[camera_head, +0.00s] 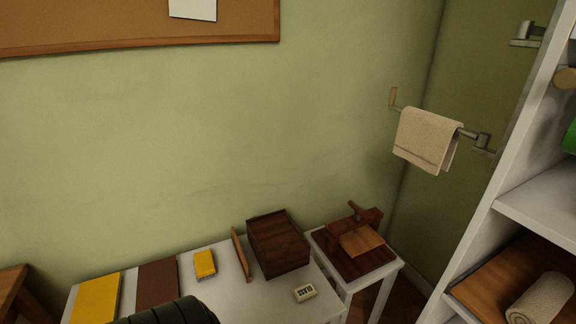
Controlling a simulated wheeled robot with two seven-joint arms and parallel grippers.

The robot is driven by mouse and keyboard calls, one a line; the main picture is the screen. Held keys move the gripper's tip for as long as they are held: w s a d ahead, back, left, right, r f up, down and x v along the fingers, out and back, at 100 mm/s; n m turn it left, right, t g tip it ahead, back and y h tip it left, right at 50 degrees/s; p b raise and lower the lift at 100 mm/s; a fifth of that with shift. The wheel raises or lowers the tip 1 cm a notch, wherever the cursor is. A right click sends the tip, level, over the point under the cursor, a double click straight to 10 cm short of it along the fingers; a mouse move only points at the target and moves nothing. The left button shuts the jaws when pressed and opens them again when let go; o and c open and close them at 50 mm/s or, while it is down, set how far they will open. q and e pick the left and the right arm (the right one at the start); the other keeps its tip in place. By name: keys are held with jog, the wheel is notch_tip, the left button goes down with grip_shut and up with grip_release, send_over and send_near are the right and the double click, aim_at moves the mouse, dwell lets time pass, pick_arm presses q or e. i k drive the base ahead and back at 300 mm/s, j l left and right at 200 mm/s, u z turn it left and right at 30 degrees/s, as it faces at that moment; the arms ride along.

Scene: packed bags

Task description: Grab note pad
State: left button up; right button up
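A small yellow block-like pad (205,264), which looks like the note pad, lies on the white table (228,290) against the green wall. A larger flat yellow book or pad (97,297) lies at the table's left end. A flat brown book or pad (157,280) lies between the two. I cannot tell for certain which is the note pad. Neither of my grippers shows in the head view. A black ribbed rounded shape at the bottom edge hides part of the table and the brown item's near end.
A small side table (335,280) holds wooden items (362,240). A white shelf (540,195) rises at right.

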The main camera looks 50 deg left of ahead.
aim_at(304, 293)
jog(key=u, duration=1.4)
